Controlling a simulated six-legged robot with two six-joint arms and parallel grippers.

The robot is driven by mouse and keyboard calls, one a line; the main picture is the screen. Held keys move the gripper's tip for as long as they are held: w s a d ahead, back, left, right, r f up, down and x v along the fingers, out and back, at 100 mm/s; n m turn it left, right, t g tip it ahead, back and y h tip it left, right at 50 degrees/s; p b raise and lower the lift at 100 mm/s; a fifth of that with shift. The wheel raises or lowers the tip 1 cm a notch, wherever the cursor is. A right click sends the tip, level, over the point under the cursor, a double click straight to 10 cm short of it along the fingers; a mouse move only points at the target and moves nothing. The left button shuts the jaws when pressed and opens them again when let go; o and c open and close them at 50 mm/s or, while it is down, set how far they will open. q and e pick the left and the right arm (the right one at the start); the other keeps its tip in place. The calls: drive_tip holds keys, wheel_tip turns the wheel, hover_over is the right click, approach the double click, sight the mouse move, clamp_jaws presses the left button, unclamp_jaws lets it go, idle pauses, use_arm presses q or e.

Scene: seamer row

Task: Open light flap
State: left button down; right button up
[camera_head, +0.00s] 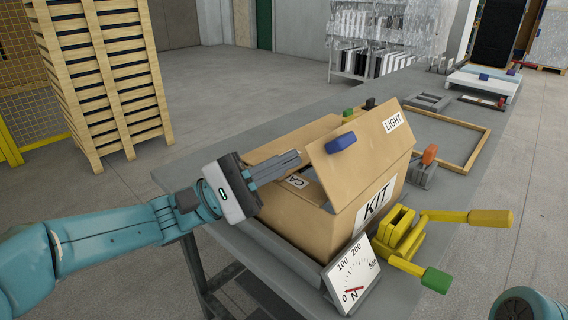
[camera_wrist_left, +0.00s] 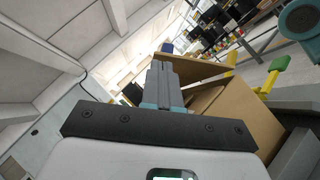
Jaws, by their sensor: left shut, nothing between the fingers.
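The cardboard box marked KIT (camera_head: 318,218) stands on the grey bench. Its flap labelled LIGHT (camera_head: 368,150) slopes over the top, with a blue block (camera_head: 341,142) near its left edge. A dark gap shows under that edge, beside a partly hidden label starting "CA" (camera_head: 297,182). My left gripper (camera_head: 300,158) comes in from the left, shut and empty, its fingertips close to the flap's left edge. In the left wrist view the shut fingers (camera_wrist_left: 163,66) point at the flap (camera_wrist_left: 200,68); whether they touch it is unclear. My right gripper is out of view.
A force gauge (camera_head: 352,276) and a yellow clamp-like device (camera_head: 398,232) with yellow and green handles stand at the box's front. An orange-topped piece (camera_head: 429,156) and a wooden frame (camera_head: 470,150) lie to the right. Slatted crates (camera_head: 105,75) stand back left.

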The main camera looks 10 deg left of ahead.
use_arm(q)
drive_tip(key=shift+d+r, duration=0.25)
drive_tip(key=shift+s, duration=0.1)
drive_tip(key=shift+s+d+r+m+g, duration=0.15)
drive_tip(key=shift+r+m+g, duration=0.15)
drive_tip(key=shift+m+g, duration=0.15)
drive_tip(key=shift+r+y, duration=0.1)
drive_tip(key=shift+y, duration=0.2)
drive_tip(key=shift+s+d+r+m+g+y+p, duration=0.55)
drive_tip(key=shift+d+r+m+g+y+p, duration=0.15)
drive_tip(key=shift+m, duration=0.55)
drive_tip(key=shift+s+d+r+m+g+y+p, duration=0.6)
drive_tip(key=shift+d+m+y, duration=0.2)
drive_tip(key=shift+m, duration=0.4)
drive_tip(key=shift+w, duration=0.1)
drive_tip(key=s+a+f+p, duration=0.1)
drive_tip(key=s+a, duration=0.1)
drive_tip(key=a, duration=1.4)
drive_tip(key=shift+s+f+p, duration=0.25)
drive_tip(key=shift+s+p, duration=0.1)
